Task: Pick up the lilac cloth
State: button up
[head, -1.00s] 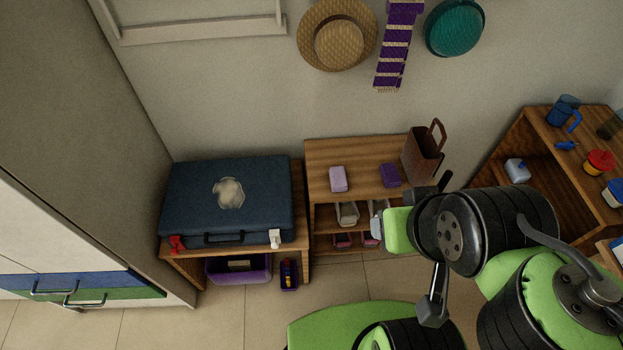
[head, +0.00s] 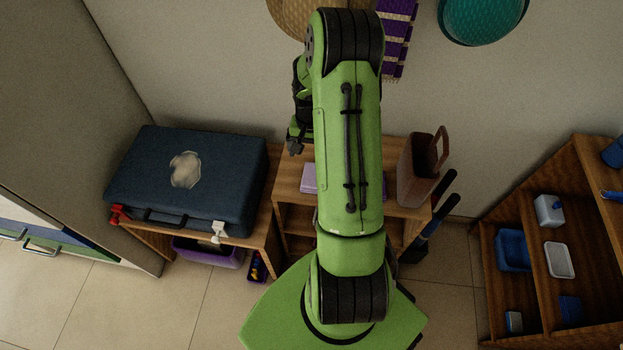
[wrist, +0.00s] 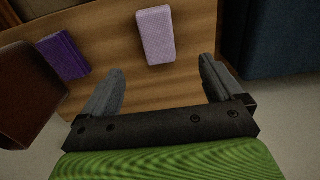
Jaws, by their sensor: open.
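The lilac cloth (wrist: 155,35) is a small folded block lying on the wooden shelf top. In the wrist view it lies ahead of my gripper (wrist: 160,88), roughly between the lines of the two fingers and apart from them. My gripper is open and empty. In the head view my arm hides most of the shelf top, and only the left part of the lilac cloth (head: 309,178) shows beside it. The gripper (head: 296,146) shows only partly there, left of the arm and above the shelf.
A purple folded cloth (wrist: 63,56) lies beside the lilac one, near a brown bag (head: 418,172). A shelf unit with containers (head: 560,225) stands at right. Bare wood surrounds the lilac cloth.

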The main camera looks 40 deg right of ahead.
jog(key=b, duration=0.2)
send_over(311, 176)
jog(key=f, duration=0.6)
jog(key=shift+w+d+f, duration=0.1)
jog(key=shift+w+f, duration=0.1)
jog(key=shift+w, duration=0.05)
jog(key=f, duration=0.1)
jog(key=f+b, duration=0.1)
jog(key=f, duration=0.3)
jog(key=shift+s+b, duration=0.25)
jog(key=shift+b, duration=0.05)
jog(key=shift+r, duration=0.1)
jog(key=c, duration=1.1)
notch_tip(311, 176, up, 10)
jog(key=p, duration=0.3)
jog(key=shift+c, duration=0.2)
